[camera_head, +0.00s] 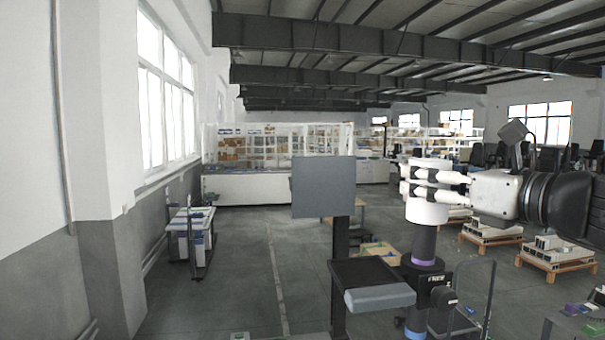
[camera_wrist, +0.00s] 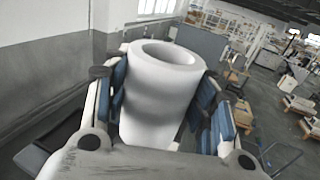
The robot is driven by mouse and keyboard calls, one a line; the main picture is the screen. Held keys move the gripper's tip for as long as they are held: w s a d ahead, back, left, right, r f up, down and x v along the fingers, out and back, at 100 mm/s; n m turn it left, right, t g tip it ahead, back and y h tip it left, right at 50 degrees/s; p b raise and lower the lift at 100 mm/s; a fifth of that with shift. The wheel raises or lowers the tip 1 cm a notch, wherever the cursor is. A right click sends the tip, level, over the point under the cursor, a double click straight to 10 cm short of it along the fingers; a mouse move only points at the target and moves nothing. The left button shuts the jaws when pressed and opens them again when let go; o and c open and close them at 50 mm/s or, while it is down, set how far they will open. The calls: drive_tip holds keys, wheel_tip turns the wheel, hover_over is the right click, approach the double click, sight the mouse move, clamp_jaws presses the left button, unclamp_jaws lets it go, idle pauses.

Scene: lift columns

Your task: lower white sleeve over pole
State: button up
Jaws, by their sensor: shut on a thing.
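The white sleeve (camera_head: 427,211) is a thick, hollow, upright cylinder at the right of the head view. In the wrist view the sleeve (camera_wrist: 160,100) fills the middle, with its round top opening facing up. My gripper (camera_head: 424,182) comes in from the right and is shut on the sleeve, with fingers on both sides of it. The dark pole (camera_head: 423,243) stands upright directly below the sleeve in the head view, with a purple ring (camera_head: 422,262) lower on it. I cannot tell whether the pole's top is inside the sleeve; no pole shows in the sleeve's opening.
A grey panel (camera_head: 323,187) on a dark post and a black tray (camera_head: 370,272) with a grey front edge stand left of the pole. A cart (camera_head: 191,236) is by the left wall. Pallets with white parts (camera_head: 487,232) lie behind at right. The floor at centre left is clear.

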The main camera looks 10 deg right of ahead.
drive_tip(key=shift+f+b, duration=2.55)
drive_tip(key=shift+f, duration=1)
drive_tip(key=o, duration=1.3)
drive_tip(key=shift+f, duration=0.1)
approach(427, 222)
drive_tip(key=shift+w+d+f, duration=0.15)
drive_tip(key=shift+d+f, duration=0.05)
drive_tip(key=shift+d, duration=0.4)
drive_tip(key=shift+w+d+f, duration=0.15)
drive_tip(key=shift+d+f, duration=0.05)
drive_tip(key=shift+d, duration=0.4)
